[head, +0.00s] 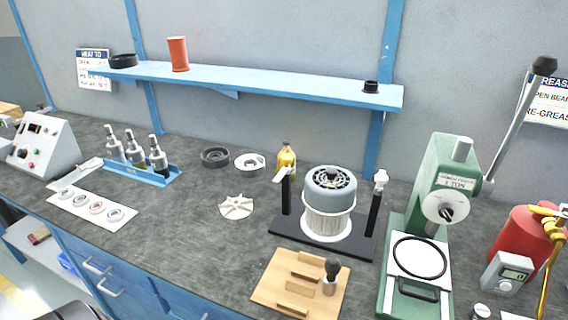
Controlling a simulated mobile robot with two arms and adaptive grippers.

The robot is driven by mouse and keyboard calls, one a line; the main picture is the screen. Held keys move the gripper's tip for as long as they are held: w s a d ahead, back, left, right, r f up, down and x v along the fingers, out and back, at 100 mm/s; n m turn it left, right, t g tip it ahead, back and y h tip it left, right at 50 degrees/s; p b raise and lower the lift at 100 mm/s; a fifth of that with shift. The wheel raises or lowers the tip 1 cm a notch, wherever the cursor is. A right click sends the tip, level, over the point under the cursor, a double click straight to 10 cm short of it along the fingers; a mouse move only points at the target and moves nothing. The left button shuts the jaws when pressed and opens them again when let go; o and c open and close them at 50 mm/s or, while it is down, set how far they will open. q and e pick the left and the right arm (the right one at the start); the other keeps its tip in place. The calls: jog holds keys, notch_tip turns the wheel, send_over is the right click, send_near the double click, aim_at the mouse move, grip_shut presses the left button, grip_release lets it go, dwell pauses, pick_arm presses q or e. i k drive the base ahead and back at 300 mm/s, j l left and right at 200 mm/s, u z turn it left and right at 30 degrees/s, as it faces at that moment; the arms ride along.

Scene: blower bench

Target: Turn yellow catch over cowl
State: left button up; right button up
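The cowl (331,190) is a grey-blue cap with a dark round grille on top. It sits on a pale ribbed body (327,223) in a black stand (290,243). Black posts stand on both sides of it. The left post carries a pale catch (281,175), which points outward to the left, away from the cowl. The right post carries another pale catch (380,178), which looks upright and beside the cowl. I cannot make out yellow on either catch. Neither of my grippers is in view.
An amber bottle (287,161) stands behind the left post. A wooden block board (299,284) lies in front of the stand. A green press (446,190) stands close on the right. A white impeller (236,207) lies to the left, with bare bench around it.

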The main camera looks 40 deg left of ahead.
aim_at(286, 159)
jog(key=k+j, duration=0.25)
jog(key=j, duration=0.2)
jog(key=k+j, duration=0.2)
jog(key=j, duration=0.2)
jog(key=k+j+z, duration=0.1)
jog(key=k+j, duration=0.15)
jog(key=j, duration=0.2)
